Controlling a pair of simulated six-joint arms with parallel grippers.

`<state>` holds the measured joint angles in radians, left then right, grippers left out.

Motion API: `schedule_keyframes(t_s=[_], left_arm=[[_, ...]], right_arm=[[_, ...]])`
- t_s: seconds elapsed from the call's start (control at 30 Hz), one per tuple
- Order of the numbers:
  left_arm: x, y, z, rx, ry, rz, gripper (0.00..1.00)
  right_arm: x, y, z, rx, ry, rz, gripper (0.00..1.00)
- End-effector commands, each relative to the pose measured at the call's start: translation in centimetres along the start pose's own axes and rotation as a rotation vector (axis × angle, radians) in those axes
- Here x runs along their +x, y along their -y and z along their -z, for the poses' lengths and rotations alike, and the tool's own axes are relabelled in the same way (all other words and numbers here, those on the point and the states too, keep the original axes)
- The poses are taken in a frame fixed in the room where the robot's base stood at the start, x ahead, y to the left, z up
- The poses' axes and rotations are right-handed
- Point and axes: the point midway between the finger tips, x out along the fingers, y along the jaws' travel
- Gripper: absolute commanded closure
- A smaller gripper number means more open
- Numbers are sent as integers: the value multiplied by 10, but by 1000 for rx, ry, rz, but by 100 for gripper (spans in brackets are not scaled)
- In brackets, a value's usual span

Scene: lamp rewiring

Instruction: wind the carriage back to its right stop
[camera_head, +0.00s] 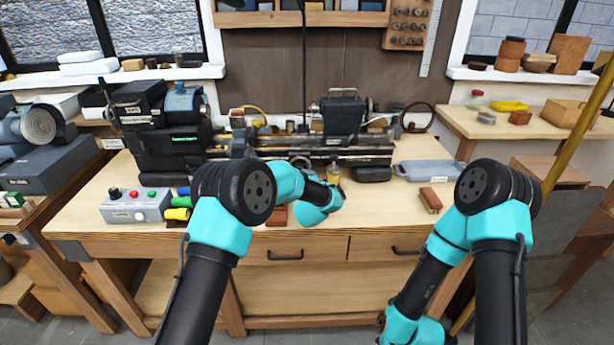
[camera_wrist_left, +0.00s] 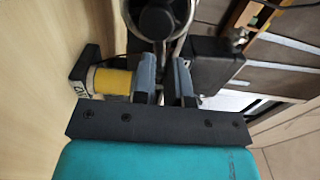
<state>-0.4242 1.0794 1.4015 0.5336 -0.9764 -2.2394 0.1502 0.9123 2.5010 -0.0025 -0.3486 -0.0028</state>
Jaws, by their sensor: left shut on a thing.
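The lathe (camera_head: 265,153) stands along the back of the bench, its dark bed running left to right. The carriage is around the middle of the bed, partly hidden behind my left arm; its exact position against the right stop cannot be told. In the left wrist view my left gripper (camera_wrist_left: 165,66) has its two grey-blue fingers closed on a dark part of the handwheel (camera_wrist_left: 162,20), which has a round black hub. In the head view my left wrist reaches in front of the lathe and hides the fingertips. My right gripper is out of view.
A control box (camera_head: 136,205) with coloured buttons sits at the bench's front left. A yellow cylinder (camera_wrist_left: 110,81) is close beside the left fingers. A blue-grey tray (camera_head: 428,171) and a reddish-brown block (camera_head: 430,200) lie on the right. The bench's front right is fairly clear.

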Motion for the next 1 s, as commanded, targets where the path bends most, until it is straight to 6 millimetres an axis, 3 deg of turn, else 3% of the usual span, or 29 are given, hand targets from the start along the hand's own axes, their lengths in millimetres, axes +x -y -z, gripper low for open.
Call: schedule_keyframes(t_s=[1.0], left_arm=[[1, -11, 5, -1, -1, 7, 98]], right_arm=[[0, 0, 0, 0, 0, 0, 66]])
